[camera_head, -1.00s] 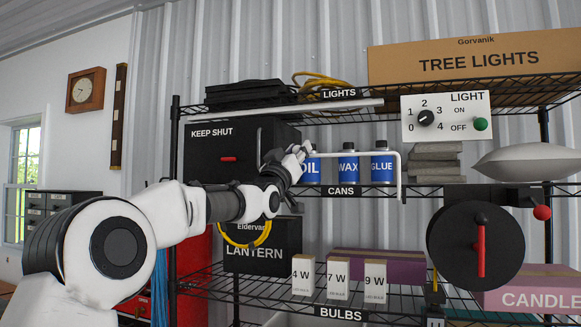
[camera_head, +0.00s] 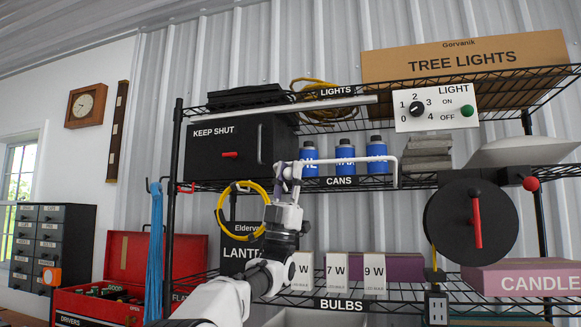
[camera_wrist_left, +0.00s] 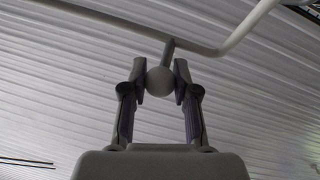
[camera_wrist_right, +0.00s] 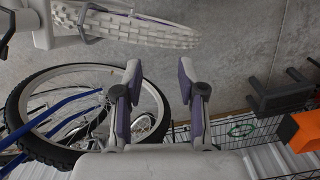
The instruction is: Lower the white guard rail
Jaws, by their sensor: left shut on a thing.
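The white guard rail (camera_head: 345,160) runs across the front of the blue cans (camera_head: 345,153) on the middle shelf and crosses their labels. Its right end bends down towards the shelf edge. My left gripper (camera_head: 288,170) is at the rail's left part, with its arm coming up from below. In the left wrist view, its fingers are shut on a round knob (camera_wrist_left: 160,81), whose short stem joins the rail (camera_wrist_left: 190,48). The rail's left end is hidden behind the gripper. My right gripper (camera_wrist_right: 158,75) shows only in its wrist view, open and empty.
A black KEEP SHUT box (camera_head: 215,145) stands left of the cans. A yellow ring (camera_head: 222,212) hangs by the lantern box below. Bulb boxes (camera_head: 374,275) stand on the lower shelf. A black disc with a red handle (camera_head: 440,225) is at the right.

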